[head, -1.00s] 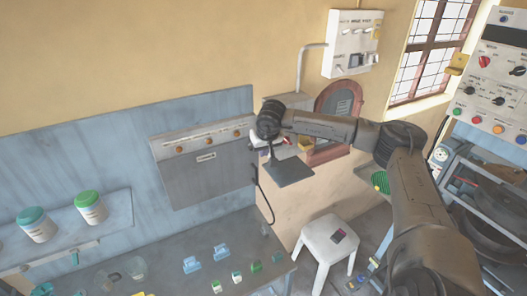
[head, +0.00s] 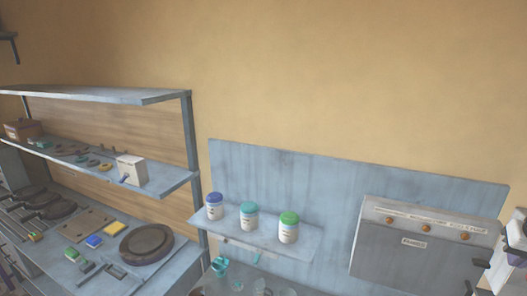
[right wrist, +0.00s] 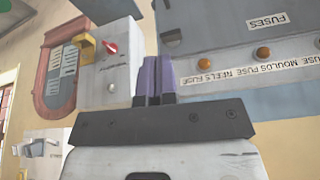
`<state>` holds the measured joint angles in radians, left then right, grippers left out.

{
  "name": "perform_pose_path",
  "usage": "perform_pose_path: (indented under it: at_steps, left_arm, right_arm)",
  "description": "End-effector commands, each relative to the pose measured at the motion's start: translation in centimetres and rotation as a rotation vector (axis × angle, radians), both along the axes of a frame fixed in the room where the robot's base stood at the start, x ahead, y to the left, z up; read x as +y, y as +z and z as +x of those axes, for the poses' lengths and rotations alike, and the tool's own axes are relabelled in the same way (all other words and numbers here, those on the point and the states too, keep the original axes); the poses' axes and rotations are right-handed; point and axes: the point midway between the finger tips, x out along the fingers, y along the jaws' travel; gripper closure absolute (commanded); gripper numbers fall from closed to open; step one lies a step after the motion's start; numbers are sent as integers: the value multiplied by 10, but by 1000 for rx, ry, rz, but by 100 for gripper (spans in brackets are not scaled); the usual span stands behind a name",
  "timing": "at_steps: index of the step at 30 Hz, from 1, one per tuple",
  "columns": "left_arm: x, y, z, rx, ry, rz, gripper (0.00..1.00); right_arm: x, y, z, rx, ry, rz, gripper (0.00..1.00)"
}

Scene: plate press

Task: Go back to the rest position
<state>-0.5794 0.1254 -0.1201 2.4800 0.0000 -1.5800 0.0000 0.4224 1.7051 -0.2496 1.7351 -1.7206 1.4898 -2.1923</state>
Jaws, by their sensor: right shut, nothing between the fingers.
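My right gripper (right wrist: 155,80) shows in the right wrist view with its two purple fingers together and nothing between them. It stands in front of the grey fuse panel (right wrist: 245,55), which appears upside down there, and a white box with a red knob (right wrist: 110,65). I cannot tell whether the fingers touch anything. In the head view the same fuse panel (head: 420,250) is at the lower right. Pale and dark parts are cut off at the right edge beside it, too partial to tell apart. My left gripper is not in view.
A wall shelf (head: 262,235) holds three lidded jars. A shelving unit (head: 95,95) stands at the left, with a white box (head: 131,169) on its middle shelf and a round dark plate (head: 146,244) below. The upper wall is clear. An arched red-brown frame (right wrist: 62,70) shows in the wrist view.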

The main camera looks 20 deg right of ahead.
Motion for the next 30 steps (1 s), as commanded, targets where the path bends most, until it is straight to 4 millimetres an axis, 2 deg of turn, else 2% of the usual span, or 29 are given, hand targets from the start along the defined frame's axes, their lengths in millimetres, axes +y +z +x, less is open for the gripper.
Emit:
perform_pose_path:
  at_steps: [2,5,8,11,15,19,24,27,30]
  left_arm:
    - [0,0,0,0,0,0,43]
    - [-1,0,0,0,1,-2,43]
    - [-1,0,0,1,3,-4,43]
    - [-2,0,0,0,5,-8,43]
    - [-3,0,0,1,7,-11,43]
    - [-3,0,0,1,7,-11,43]
    - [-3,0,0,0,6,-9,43]
    - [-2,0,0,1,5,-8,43]
    - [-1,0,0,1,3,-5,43]
  right_arm:
    - [0,0,0,-22,-67,19,100]
    - [2,4,13,-141,-187,76,100]
    - [11,15,40,-358,-317,215,100]
    - [28,32,67,-561,-429,436,100]
    - [62,67,96,-786,-553,834,100]
    - [94,108,111,-917,-649,1260,100]
    - [124,168,110,-965,-755,1866,100]
    - [133,194,103,-917,-817,2254,100]
    - [135,210,94,-809,-881,2658,100]
